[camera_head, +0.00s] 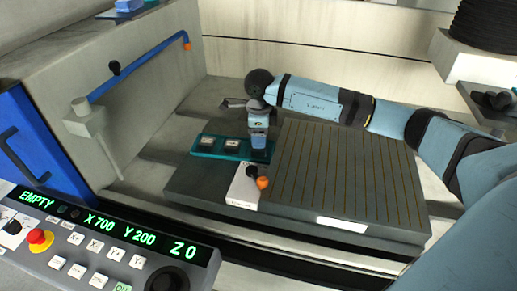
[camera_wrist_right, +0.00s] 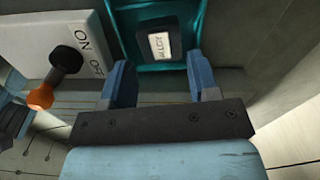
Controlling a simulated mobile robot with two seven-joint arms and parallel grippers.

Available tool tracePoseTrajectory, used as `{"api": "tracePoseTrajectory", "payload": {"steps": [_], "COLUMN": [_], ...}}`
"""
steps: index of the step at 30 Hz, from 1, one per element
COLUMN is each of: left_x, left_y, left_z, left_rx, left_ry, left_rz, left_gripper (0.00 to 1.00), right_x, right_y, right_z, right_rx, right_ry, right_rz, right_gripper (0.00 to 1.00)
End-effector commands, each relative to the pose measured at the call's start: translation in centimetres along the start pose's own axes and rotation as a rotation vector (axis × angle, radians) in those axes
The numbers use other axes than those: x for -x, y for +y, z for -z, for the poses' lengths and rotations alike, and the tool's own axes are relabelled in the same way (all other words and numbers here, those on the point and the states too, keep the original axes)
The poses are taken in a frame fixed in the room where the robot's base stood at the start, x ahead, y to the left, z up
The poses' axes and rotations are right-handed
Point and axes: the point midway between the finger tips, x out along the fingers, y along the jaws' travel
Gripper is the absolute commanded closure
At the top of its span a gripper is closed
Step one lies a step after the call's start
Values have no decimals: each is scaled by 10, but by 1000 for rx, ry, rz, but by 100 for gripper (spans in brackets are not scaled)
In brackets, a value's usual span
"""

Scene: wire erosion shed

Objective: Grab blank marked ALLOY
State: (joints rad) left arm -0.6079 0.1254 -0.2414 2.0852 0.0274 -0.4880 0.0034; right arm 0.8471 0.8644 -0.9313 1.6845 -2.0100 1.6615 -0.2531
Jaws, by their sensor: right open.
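The blank marked ALLOY (camera_wrist_right: 160,45) is a dark block with a white label, seen in the right wrist view. It lies in a teal tray (camera_wrist_right: 195,17). In the head view the teal tray (camera_head: 219,154) shows two other dark blanks with pale labels, a left one (camera_head: 206,142) and a middle one (camera_head: 231,145). My right gripper (camera_head: 258,152) is over the tray's right end and hides the blank there. In the wrist view my right gripper (camera_wrist_right: 158,68) is open and empty, its fingers pointing toward the ALLOY blank. My left gripper is not in view.
A white ON/OFF plate (camera_head: 240,190) with an orange-tipped lever (camera_head: 262,183) stands close in front of the tray. A grooved grey table (camera_head: 345,175) lies to the right. A control panel (camera_head: 100,240) reading EMPTY, X700 Y200 Z0 is at front left.

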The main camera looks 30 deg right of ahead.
Motion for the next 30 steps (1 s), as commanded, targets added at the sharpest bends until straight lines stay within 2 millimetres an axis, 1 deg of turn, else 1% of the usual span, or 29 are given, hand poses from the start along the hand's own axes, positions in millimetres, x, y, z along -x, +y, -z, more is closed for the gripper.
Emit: {"api": "tracePoseTrajectory", "payload": {"steps": [1,6,9,14,15,20,21,30], "left_x": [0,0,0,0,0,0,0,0], "left_y": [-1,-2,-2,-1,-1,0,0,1], "left_z": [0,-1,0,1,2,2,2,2], "left_rx": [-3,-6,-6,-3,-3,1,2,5], "left_ry": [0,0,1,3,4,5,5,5], "left_rz": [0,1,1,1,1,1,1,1], "left_gripper": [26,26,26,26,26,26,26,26], "right_x": [-9,-35,-41,-41,-41,-41,-40,-37], "right_y": [0,0,-1,-1,-1,-1,-1,-1], "right_z": [2,3,3,3,3,3,3,3], "right_rx": [0,-1,-1,-1,-1,-1,-1,0], "right_ry": [3,3,1,0,0,0,-1,-1], "right_rz": [-3,-3,-2,-1,-1,-1,-1,0], "right_gripper": [45,45,45,45,47,84,87,87]}}
